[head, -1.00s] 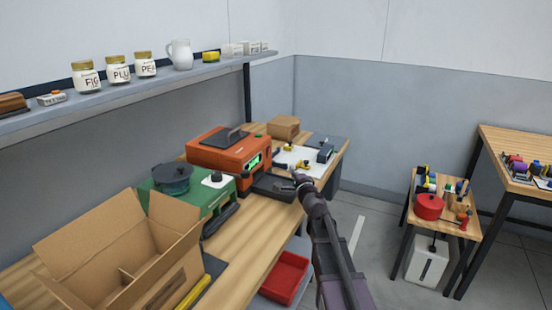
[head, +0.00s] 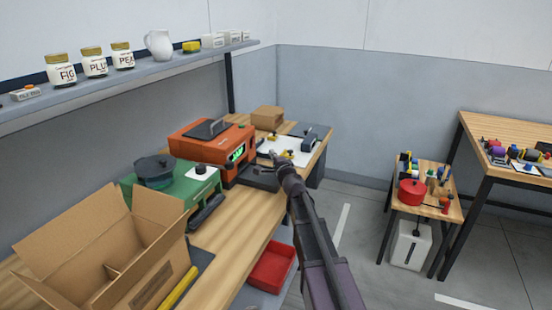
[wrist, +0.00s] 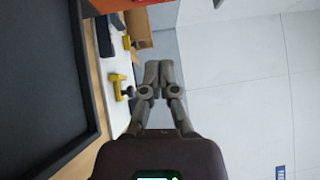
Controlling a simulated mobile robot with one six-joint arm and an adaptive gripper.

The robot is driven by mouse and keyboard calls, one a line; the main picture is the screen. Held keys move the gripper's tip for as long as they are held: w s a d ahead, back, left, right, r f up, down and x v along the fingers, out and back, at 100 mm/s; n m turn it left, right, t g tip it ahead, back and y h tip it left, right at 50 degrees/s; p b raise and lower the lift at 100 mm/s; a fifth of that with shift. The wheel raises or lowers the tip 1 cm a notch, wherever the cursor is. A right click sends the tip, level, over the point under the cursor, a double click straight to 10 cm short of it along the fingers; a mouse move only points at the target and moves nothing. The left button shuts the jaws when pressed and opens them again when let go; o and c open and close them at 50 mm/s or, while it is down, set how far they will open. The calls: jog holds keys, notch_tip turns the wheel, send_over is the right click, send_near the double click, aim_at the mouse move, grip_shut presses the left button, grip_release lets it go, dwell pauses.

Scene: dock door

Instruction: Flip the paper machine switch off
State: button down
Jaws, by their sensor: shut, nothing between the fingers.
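No part in view is clearly labelled as the paper machine or its switch. An orange machine (head: 190,146) with a green lit display and a dark lid part on top stands on the long workbench. A green machine (head: 190,190) with a dark round pot on top and a small white block with a black knob (head: 200,168) stands nearer. My gripper (head: 275,156) is right of the orange machine, above a dark tray (head: 259,178), near a white board (head: 288,151). In the wrist view my gripper (wrist: 158,72) has its fingers together, with nothing between them.
An open cardboard box (head: 85,232) fills the near end of the bench. A small cardboard box (head: 267,118) stands at the back. A shelf (head: 130,79) with jars runs above. A red bin (head: 271,266) sits below the bench. A small side table with a red pot (head: 411,193) stands right.

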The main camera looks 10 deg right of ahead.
aim_at(254, 140)
jog(key=w+a+r, duration=0.1)
jog(key=w+a, duration=0.3)
jog(key=w, duration=0.4)
jog(key=shift+p, duration=0.45)
jog(key=shift+w, duration=0.1)
jog(key=shift+w+a+r, duration=0.15)
jog(key=shift+w+a, duration=0.05)
jog(key=shift+a, duration=0.1)
jog(key=shift+s, duration=0.1)
